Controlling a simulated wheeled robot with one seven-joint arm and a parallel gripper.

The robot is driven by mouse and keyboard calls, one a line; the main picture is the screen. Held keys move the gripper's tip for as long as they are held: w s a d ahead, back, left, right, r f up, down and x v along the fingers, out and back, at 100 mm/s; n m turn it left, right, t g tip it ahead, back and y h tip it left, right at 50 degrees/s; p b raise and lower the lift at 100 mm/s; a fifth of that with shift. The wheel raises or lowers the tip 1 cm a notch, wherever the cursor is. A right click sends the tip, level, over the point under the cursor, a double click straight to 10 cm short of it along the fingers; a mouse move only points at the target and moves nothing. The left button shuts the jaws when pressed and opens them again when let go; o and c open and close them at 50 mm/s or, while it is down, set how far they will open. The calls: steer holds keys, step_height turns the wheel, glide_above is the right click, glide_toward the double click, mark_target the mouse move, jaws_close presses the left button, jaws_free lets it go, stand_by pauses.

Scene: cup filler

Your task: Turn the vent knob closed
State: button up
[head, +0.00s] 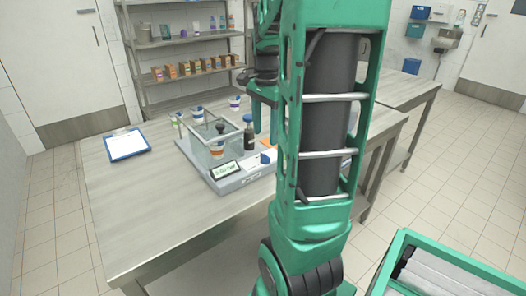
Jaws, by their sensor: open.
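The filler machine (232,183) stands on the table, a grey base with a clear box and a small display at its front. A small blue knob (266,157) sits at the base's front right and looks like the vent knob; its turn position is too small to read. My gripper (264,128) points down above the right side of the machine, with its green fingers open and apart. It appears above and behind the knob, not touching it. My arm hides the machine's far right end.
A dark bottle (249,133) stands beside the box, close to my fingers. White cups (234,103) stand behind. A clipboard (126,145) lies at the left. The table's front left (150,215) is clear.

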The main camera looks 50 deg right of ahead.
mark_target(265, 155)
step_height(265, 155, down, 8)
steer(key=shift+r, duration=0.1)
stand_by(0.4)
